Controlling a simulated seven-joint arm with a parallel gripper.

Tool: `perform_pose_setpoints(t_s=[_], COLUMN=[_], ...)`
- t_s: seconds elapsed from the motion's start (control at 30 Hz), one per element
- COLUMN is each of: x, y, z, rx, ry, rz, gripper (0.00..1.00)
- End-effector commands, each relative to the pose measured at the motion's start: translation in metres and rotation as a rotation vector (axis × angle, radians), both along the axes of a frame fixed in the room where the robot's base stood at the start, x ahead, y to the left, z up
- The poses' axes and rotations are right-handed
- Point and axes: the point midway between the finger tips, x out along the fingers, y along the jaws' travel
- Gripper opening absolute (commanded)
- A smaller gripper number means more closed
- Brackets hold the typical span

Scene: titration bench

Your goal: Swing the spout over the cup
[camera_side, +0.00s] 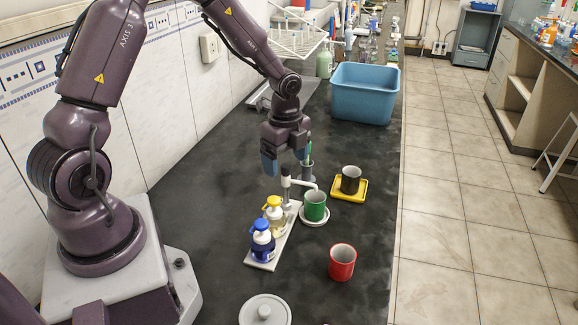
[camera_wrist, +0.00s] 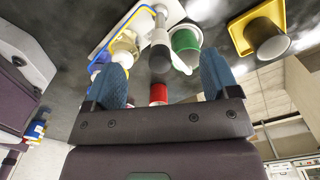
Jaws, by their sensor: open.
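The white spout (camera_side: 303,183) reaches right from the top of a pump post (camera_side: 287,192) on a white base plate (camera_side: 284,238). Its tip appears near the rim of a green cup (camera_side: 315,206); I cannot tell whether it is over the opening. The green cup stands on a white saucer (camera_side: 314,221). A black cup (camera_side: 350,179) stands on a yellow tray (camera_side: 336,195); a red cup (camera_side: 342,262) stands on the bench. My gripper (camera_side: 286,163) is open and empty, pointing down near the post. In the wrist view, the dark post top (camera_wrist: 159,59) shows between the fingertips (camera_wrist: 163,68).
A pump bottle with a yellow top (camera_side: 274,214) and one with a blue top (camera_side: 262,242) stand on the base plate. A blue bin (camera_side: 364,92) stands behind. A grey round lid-like object (camera_side: 265,311) lies in front. The dark bench (camera_side: 215,180) is clear to the left.

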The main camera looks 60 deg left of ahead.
Motion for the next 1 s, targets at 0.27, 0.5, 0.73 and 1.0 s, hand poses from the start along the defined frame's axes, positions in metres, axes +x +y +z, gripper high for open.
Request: perform_pose_setpoints(t_s=[0.27,0.5,0.73,1.0], x=[0.000,0.000,0.000,0.000], y=[0.000,0.000,0.000,0.000], z=[0.023,0.042,0.057,0.059], rx=[0.001,0.000,-0.001,-0.001], ry=[-0.003,-0.003,-0.001,0.000], rz=[0.001,0.000,0.001,0.000], gripper=[0.81,0.81,0.81,0.81])
